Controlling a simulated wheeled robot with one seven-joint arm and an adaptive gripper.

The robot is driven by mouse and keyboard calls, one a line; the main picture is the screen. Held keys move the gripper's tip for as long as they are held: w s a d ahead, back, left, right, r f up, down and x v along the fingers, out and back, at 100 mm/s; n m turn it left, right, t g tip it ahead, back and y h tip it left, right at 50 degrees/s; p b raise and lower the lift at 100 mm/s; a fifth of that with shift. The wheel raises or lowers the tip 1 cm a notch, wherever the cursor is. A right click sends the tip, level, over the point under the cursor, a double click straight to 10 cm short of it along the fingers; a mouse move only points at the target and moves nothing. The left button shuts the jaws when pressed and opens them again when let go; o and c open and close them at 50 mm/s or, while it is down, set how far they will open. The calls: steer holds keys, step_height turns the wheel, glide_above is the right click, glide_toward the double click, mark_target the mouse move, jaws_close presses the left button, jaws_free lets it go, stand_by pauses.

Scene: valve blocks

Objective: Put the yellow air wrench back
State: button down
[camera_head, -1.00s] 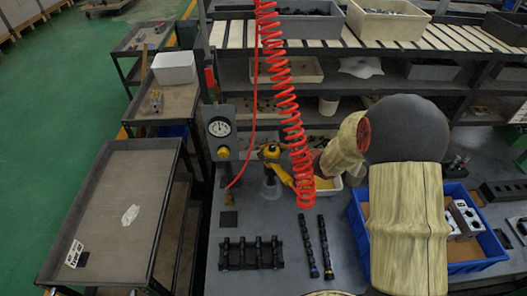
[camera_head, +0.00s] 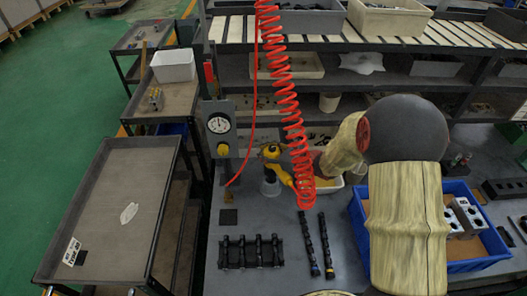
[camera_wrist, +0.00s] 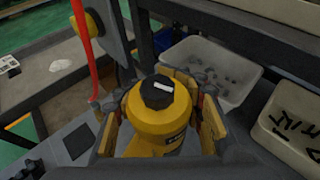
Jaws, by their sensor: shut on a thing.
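The yellow air wrench (camera_wrist: 150,135) with a black round cap fills the middle of the wrist view. My gripper (camera_wrist: 160,105) is shut on it, with one finger on each side of its yellow body. In the head view the wrench (camera_head: 279,172) shows as a yellow shape above the bench, left of my arm. A grey rounded piece (camera_head: 270,187) shows just below it; whether they touch is unclear. My gripper's fingers are mostly hidden there behind the red coiled hose.
The red coiled hose (camera_head: 291,120) hangs close in front of the wrench. A post with a gauge (camera_head: 218,124) stands to the left. A black rack (camera_head: 250,252), two dark rods (camera_head: 327,245) and a blue bin (camera_head: 480,268) are on the bench.

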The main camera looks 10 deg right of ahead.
steer(key=shift+w+f+b, duration=0.1)
steer(key=shift+f+b, duration=2.1)
steer(key=shift+f, duration=0.25)
stand_by(0.4)
steer(key=c, duration=1.7)
jaws_free()
steer(key=o, duration=0.7)
steer(key=shift+f, duration=0.1)
steer(key=v, duration=1.2)
